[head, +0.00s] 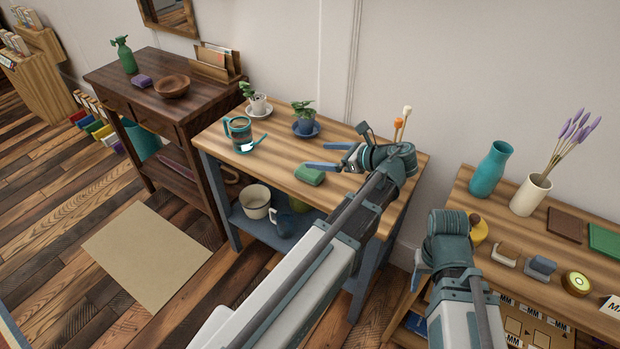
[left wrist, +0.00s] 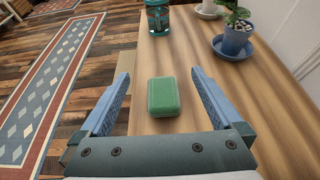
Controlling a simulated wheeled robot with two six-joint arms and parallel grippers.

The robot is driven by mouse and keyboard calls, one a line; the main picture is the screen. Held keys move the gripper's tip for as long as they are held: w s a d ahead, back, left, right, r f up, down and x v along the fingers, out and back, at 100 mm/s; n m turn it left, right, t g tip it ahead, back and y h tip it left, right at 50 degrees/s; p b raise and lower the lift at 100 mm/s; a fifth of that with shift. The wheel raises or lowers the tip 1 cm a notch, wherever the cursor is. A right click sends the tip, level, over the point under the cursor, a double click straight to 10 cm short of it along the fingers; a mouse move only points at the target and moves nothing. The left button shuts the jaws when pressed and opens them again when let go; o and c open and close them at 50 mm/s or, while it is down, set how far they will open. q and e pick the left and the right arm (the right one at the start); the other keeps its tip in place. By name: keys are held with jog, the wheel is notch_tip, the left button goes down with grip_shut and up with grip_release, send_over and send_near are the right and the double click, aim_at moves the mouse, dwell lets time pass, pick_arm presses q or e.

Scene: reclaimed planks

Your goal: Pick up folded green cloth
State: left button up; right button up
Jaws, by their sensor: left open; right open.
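The folded green cloth (head: 310,175) lies on the wooden top of the middle table, near its front edge. In the left wrist view the cloth (left wrist: 164,97) is a small rounded green block between and a little beyond the base of my fingers. My left gripper (head: 316,156) is open, with one blue finger on each side of the cloth in the wrist view, apart from it.
A dark wooden desk (head: 150,85) stands to the left. A shelf with a teal vase (head: 491,170) is at right.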

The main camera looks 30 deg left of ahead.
pick_arm(q)
jog(key=b, duration=0.5)
send_near(303, 167)
jog(key=shift+w+a+f, duration=0.1)
jog(key=shift+a+f, duration=1)
jog(key=shift+a, duration=0.05)
jog(key=shift+a+r, duration=0.1)
jog(key=shift+a, duration=0.55)
jog(key=b+x, duration=0.2)
jog(key=x, duration=0.3)
jog(key=shift+d, duration=0.1)
jog(key=shift+a+f+b, duration=0.25)
jog(key=shift+a+b, duration=0.05)
jog(key=shift+a, duration=0.3)
jog(key=c, duration=1.2)
jog(key=shift+r, duration=0.1)
jog(key=shift+c, duration=0.2)
